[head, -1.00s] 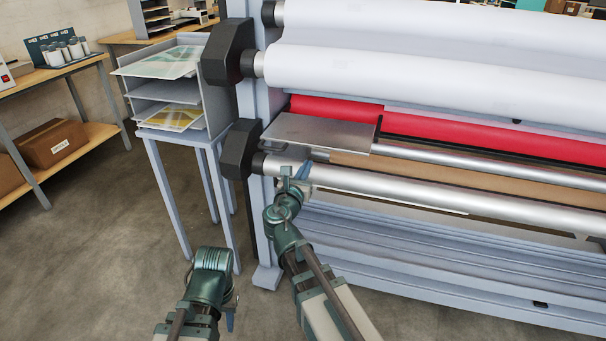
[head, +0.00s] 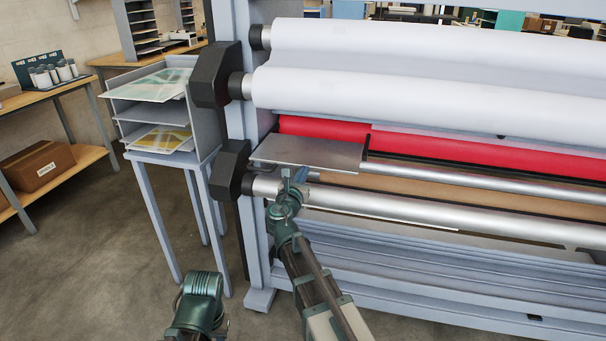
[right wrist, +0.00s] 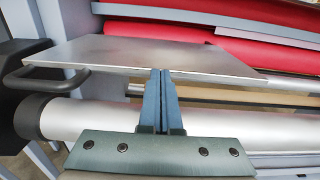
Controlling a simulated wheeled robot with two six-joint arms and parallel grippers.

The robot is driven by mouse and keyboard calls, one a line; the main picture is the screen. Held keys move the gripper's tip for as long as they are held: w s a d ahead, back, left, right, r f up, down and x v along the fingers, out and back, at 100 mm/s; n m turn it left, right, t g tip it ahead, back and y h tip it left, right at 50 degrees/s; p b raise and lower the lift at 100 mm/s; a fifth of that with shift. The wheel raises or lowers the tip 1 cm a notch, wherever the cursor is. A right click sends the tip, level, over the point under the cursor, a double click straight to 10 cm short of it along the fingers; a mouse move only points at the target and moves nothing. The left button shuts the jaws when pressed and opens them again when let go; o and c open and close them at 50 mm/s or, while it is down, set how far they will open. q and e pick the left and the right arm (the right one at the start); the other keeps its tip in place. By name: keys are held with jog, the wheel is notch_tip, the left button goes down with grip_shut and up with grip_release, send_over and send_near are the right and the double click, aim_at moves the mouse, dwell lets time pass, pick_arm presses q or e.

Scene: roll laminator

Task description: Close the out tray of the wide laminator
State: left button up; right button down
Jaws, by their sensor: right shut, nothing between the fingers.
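The out tray (head: 310,153) of the wide laminator (head: 385,235) is a flat grey metal plate. It lies level at the machine's left end, above the lower silver roller (head: 400,212) and in front of the red roll. It also shows in the right wrist view (right wrist: 150,54), with a dark bar handle (right wrist: 42,72) at its left. My right gripper (head: 294,175) is shut and empty, its blue fingertips (right wrist: 162,73) at the tray's front edge. I cannot tell whether they touch. My left arm shows at the bottom, with its fingers out of view.
White rolls (head: 400,95) span the machine above the tray. Dark end housings (head: 231,172) stand at its left. A grey paper rack (head: 205,115) on a stand is beside them. A shelf with a cardboard box (head: 38,166) is farther left. The floor between is clear.

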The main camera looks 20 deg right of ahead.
aim_at(313, 152)
jog(key=x, duration=1.2)
jog(key=shift+w+d, duration=0.15)
jog(key=shift+w, duration=0.1)
pick_arm(q)
jog(key=shift+s, duration=0.1)
pick_arm(e)
jog(key=shift+w+r, duration=0.1)
pick_arm(q)
jog(key=shift+a, duration=0.1)
pick_arm(e)
jog(key=shift+d, duration=0.15)
jog(key=shift+s, duration=0.35)
pick_arm(q)
jog(key=shift+a, duration=0.35)
pick_arm(e)
jog(key=v, duration=1.4)
jog(key=shift+a, duration=0.3)
jog(key=shift+w, duration=0.15)
